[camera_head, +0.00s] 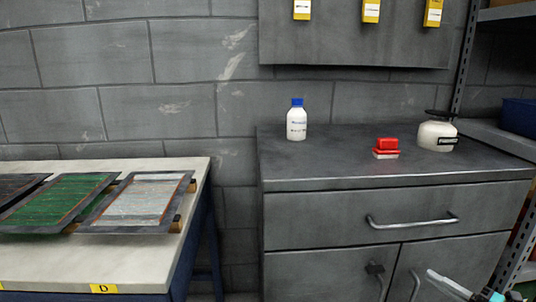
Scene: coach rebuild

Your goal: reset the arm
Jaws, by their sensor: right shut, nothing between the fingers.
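My right gripper (433,274) shows at the lower right edge of the head view, in front of the grey cabinet's lower doors. Its pale fingers point up and to the left, and they are shut with nothing between them. Part of my right arm shows behind it, cut off by the bottom edge. It appears apart from the cabinet handles, though the exact gap is hard to tell. My left gripper and left arm are not in view.
A grey cabinet (300,222) carries a blue-capped white bottle (297,124), a red item (386,147) and a squat white container (436,136). A pale table (50,262) at left holds framed panels (140,203). Metal shelving (493,136) stands at right.

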